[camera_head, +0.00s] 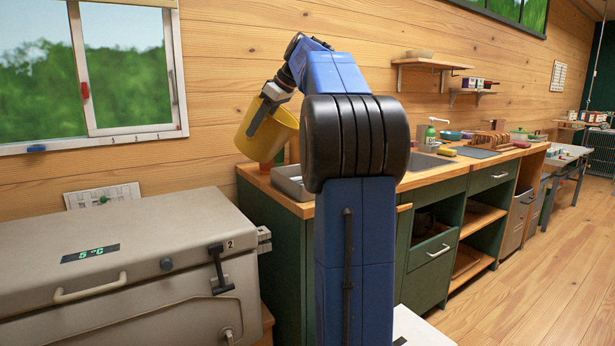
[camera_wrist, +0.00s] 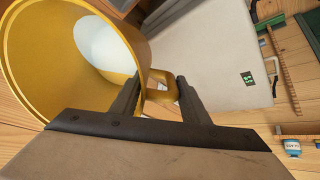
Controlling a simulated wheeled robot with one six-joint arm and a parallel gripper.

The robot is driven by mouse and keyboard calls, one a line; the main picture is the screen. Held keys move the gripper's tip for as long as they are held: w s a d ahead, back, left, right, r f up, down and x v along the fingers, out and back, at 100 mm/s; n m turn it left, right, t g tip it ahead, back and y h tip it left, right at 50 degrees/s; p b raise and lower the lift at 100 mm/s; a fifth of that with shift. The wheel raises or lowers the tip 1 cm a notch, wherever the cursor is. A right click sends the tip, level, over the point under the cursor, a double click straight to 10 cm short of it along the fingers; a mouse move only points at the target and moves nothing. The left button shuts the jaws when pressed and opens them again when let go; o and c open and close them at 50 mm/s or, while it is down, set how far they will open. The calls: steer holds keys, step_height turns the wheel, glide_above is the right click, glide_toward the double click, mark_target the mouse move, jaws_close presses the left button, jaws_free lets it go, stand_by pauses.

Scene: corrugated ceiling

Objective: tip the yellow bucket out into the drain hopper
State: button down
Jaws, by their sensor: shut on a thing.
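The yellow bucket (camera_head: 280,132) hangs tilted in the air near the wooden wall, above the left end of the counter. My gripper (camera_head: 268,112) is shut on the bucket's handle (camera_wrist: 161,93), which sits between the two fingers in the wrist view. The bucket's inside (camera_wrist: 55,75) is yellow with a pale white round patch deep in it; I cannot tell whether that is contents or the bottom. A grey metal basin (camera_head: 291,183) stands on the counter below and right of the bucket, partly behind my arm. I cannot tell whether it is the drain hopper.
A grey cooler (camera_head: 110,250) with a "5 °C" display fills the lower left. The wooden counter (camera_head: 275,188) runs off to the right with a drying rack and bottle (camera_head: 430,135). Shelves (camera_head: 425,64) hang on the wall. The wooden floor (camera_head: 540,270) at right is clear.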

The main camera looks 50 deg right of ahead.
mark_target(264, 135)
steer(key=shift+s+d+f+t+y+p, duration=0.15)
steer(key=shift+s+f+t+y+p, duration=0.1)
steer(key=shift+f+t+p, duration=0.3)
steer(key=shift+s+d+f+t+y+p, duration=0.1)
steer(key=shift+s+f+t+y+p, duration=0.1)
steer(key=shift+f+t+p, duration=0.35)
steer(key=shift+s+d+f+t+y+p, duration=0.15)
steer(key=shift+s+f+t+y+p, duration=0.25)
steer(key=shift+p, duration=0.3)
stand_by(0.4)
steer(key=shift+s+d+f+t+y+p, duration=0.2)
steer(key=shift+t+y+p, duration=0.15)
steer(key=shift+t+p, duration=0.6)
steer(key=shift+s+d+f+t+y, duration=0.2)
steer(key=shift+s+f+t, duration=0.1)
steer(key=shift+f, duration=0.2)
steer(key=shift+s+d+f+t+y, duration=0.15)
steer(key=shift+f+t+y, duration=0.1)
steer(key=shift+f, duration=0.25)
stand_by(1.2)
steer(key=shift+s+d+f+t+y, duration=0.15)
steer(key=shift+s+d+t+y, duration=0.1)
steer(key=shift+s+t, duration=0.2)
steer(key=shift+s+d+f+t+y, duration=0.1)
steer(key=shift+s+d+t, duration=0.1)
steer(key=shift+s+t, duration=0.25)
stand_by(1.8)
